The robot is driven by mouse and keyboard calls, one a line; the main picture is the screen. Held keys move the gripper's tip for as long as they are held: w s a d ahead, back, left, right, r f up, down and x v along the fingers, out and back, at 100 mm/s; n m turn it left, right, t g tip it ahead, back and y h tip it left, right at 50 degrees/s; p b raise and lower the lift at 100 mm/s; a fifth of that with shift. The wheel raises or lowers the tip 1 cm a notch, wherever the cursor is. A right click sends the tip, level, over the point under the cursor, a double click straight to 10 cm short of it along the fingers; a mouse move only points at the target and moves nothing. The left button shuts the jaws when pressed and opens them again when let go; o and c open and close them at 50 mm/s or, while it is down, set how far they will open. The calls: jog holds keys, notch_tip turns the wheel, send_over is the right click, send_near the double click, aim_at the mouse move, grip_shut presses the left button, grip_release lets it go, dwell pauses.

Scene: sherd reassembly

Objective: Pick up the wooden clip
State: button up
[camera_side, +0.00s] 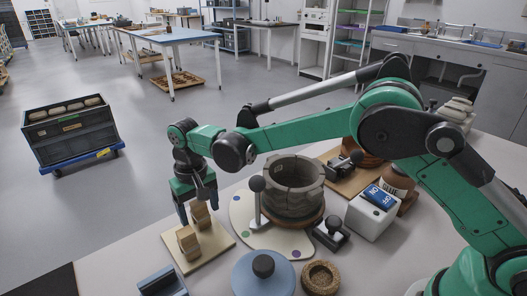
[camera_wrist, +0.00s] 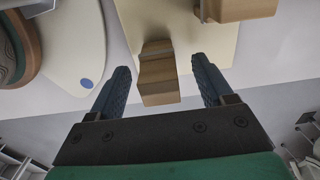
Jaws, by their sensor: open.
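Two wooden clips sit on a pale board (camera_side: 222,243) at the front left of the table. The far clip (camera_side: 201,217) is under my gripper (camera_side: 197,212), and the near clip (camera_side: 188,243) stands closer to the viewer. In the wrist view, one wooden clip (camera_wrist: 158,84) lies between the two dark fingers of my gripper (camera_wrist: 162,68), with a gap on both sides. The other clip (camera_wrist: 238,8) is partly cut off at the top right. My gripper is open, pointing down, and holds nothing. Its fingers partly hide the far clip in the side view.
A blue lidded disc (camera_side: 263,278), cork ring (camera_side: 321,277), and white switch box (camera_side: 373,214) stand nearby.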

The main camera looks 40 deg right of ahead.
jog(key=shift+f, duration=0.35)
jog(key=c, duration=0.9)
